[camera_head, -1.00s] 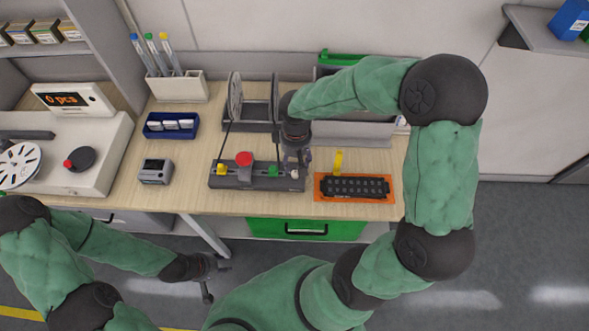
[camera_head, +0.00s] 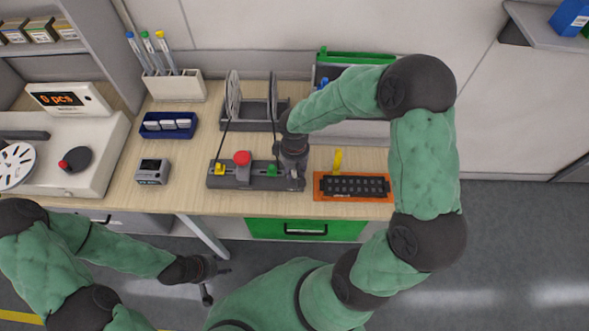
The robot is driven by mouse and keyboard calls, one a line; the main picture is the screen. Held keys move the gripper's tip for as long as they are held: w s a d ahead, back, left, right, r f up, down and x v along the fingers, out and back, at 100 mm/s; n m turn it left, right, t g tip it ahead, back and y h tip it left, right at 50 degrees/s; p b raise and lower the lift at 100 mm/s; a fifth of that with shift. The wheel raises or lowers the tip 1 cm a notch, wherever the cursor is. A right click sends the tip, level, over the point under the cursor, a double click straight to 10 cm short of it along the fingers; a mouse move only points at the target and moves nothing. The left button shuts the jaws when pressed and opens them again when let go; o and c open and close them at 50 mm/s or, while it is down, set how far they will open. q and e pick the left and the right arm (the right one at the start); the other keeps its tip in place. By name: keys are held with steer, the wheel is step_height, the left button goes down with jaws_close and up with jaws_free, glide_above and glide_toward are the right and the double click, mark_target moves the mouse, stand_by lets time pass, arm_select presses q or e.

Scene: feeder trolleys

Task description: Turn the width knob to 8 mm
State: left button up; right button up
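A dark grey fixture (camera_head: 258,182) lies near the front of the wooden bench, with a yellow part (camera_head: 220,168), a red round knob (camera_head: 242,158) and a green part (camera_head: 272,170) along it. I cannot make out a width knob or a mm scale for certain. My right gripper (camera_head: 295,182) points down at the fixture's right end and hides that end. Its fingers are too small and dark to tell open from shut, or whether they touch anything. My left gripper (camera_head: 208,284) hangs in front of the bench, away from the fixture, with its fingers apart and nothing between them.
Two reels stand in a grey holder (camera_head: 262,118) behind the fixture. An orange mat (camera_head: 352,197) with a black slotted block is to the right. A small grey device (camera_head: 152,171), a blue bin (camera_head: 168,126) and a white counting machine (camera_head: 105,170) are to the left.

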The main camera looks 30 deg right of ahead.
steer(key=shift+n, duration=0.3)
jaws_close()
steer(key=n+p, duration=0.2)
steer(key=n, duration=0.2)
steer(key=shift+r, duration=0.1)
steer(key=n+p, duration=0.1)
steer(key=n, duration=0.3)
steer(key=shift+p, duration=0.4)
steer(key=shift+n, duration=0.3)
steer(key=o, duration=1)
jaws_free()
steer(key=shift+o, duration=0.2)
